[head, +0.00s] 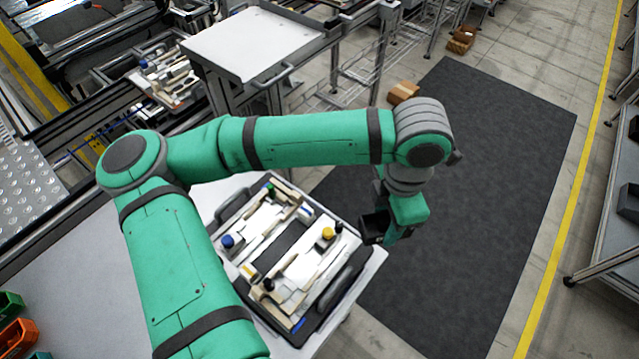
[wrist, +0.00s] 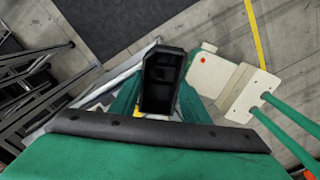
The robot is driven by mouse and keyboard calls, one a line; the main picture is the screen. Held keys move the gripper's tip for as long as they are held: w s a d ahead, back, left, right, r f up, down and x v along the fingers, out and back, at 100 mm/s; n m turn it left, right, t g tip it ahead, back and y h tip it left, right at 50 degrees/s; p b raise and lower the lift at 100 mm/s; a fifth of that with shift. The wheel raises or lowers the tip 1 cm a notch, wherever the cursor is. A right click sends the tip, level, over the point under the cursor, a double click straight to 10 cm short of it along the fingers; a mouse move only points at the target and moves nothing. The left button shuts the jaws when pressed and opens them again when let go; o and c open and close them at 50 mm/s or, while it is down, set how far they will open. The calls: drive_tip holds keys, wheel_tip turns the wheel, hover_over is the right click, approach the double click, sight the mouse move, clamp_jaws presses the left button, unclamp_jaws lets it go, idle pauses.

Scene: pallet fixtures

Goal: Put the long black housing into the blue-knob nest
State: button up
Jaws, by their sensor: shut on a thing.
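My gripper (head: 385,232) is shut on the long black housing (head: 373,227) beyond the right side of the fixture pallet, above the floor level. In the wrist view the housing (wrist: 162,82) stands out between the two green fingers of my gripper (wrist: 160,104), its dark hollow side facing the camera. The blue knob (head: 227,241) is at the left edge of the pallet (head: 345,283), beside the pale blue-knob nest (head: 250,243). The inside of that nest is too small to make out. The housing is apart from the pallet.
A yellow knob (head: 328,233) and a green knob (head: 270,187) mark other spots on the pallet. The pallet lies on a pale table (head: 90,270). A white-topped cart (head: 252,42) stands behind. A dark floor mat (head: 480,180) at the right is clear.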

drive_tip(key=shift+w+a+f+n, duration=0.9)
drive_tip(key=shift+w+a+n, duration=0.4)
drive_tip(key=shift+a, duration=3.2)
drive_tip(key=shift+w+a+f+n, duration=0.9)
drive_tip(key=shift+w+a+n, duration=0.35)
drive_tip(key=shift+a, duration=3.3)
drive_tip(key=shift+w+a+f+n, duration=1)
drive_tip(key=shift+a+n, duration=0.45)
drive_tip(key=shift+a, duration=3.05)
drive_tip(key=shift+w+f, duration=0.15)
drive_tip(key=shift+f, duration=0.3)
drive_tip(key=shift+w+d, duration=0.1)
